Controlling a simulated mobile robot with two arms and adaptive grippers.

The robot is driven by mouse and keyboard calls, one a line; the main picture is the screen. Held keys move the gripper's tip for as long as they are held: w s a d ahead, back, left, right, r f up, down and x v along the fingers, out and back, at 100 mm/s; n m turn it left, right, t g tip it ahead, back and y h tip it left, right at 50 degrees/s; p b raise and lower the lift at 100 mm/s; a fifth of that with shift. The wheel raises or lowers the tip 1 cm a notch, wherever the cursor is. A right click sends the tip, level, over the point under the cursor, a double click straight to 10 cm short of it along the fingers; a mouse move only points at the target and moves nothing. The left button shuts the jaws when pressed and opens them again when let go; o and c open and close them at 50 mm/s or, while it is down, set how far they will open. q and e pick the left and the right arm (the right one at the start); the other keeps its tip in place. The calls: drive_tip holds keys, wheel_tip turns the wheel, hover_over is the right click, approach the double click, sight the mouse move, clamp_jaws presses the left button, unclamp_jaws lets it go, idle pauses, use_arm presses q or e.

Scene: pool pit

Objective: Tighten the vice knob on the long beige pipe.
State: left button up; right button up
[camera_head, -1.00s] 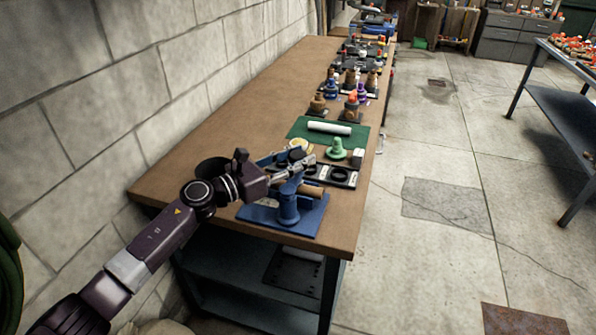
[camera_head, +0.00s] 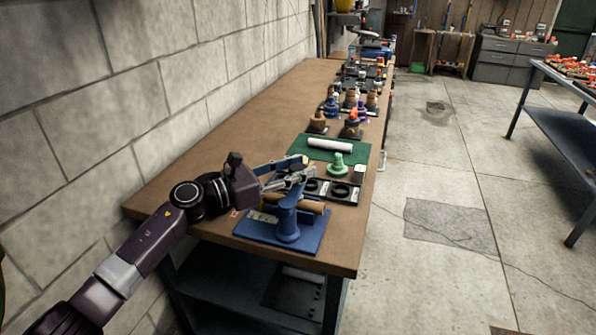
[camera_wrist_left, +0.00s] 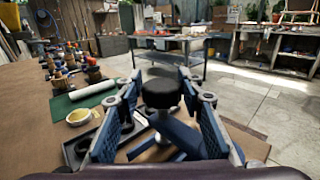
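A blue vice (camera_head: 287,228) stands on a flat blue base near the front end of the workbench. The beige pipe (camera_head: 312,206) lies across it, partly hidden by the vice and my gripper. My left gripper (camera_head: 300,172) is above the vice, its fingers apart. In the left wrist view, a round black knob (camera_wrist_left: 160,92) on a metal stem shows between the two spread fingers of my left gripper (camera_wrist_left: 163,100). No firm contact with the knob is visible. In the head view I cannot make out the knob behind the fingers. My right gripper is not in view.
Beyond the vice are a black tray with round holes (camera_head: 343,191), a green mat (camera_head: 300,148) with a white roll (camera_head: 330,145), and a green knobbed piece (camera_head: 338,162). A block wall (camera_head: 150,100) lines the left side. The floor to the right is open.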

use_arm(q)
drive_tip(key=shift+o, duration=1.4)
drive_tip(key=shift+f, duration=0.1)
drive_tip(key=shift+s+a, duration=0.1)
drive_tip(key=v, duration=1.1)
drive_tip(key=shift+s+a, duration=0.2)
drive_tip(key=shift+a, duration=0.15)
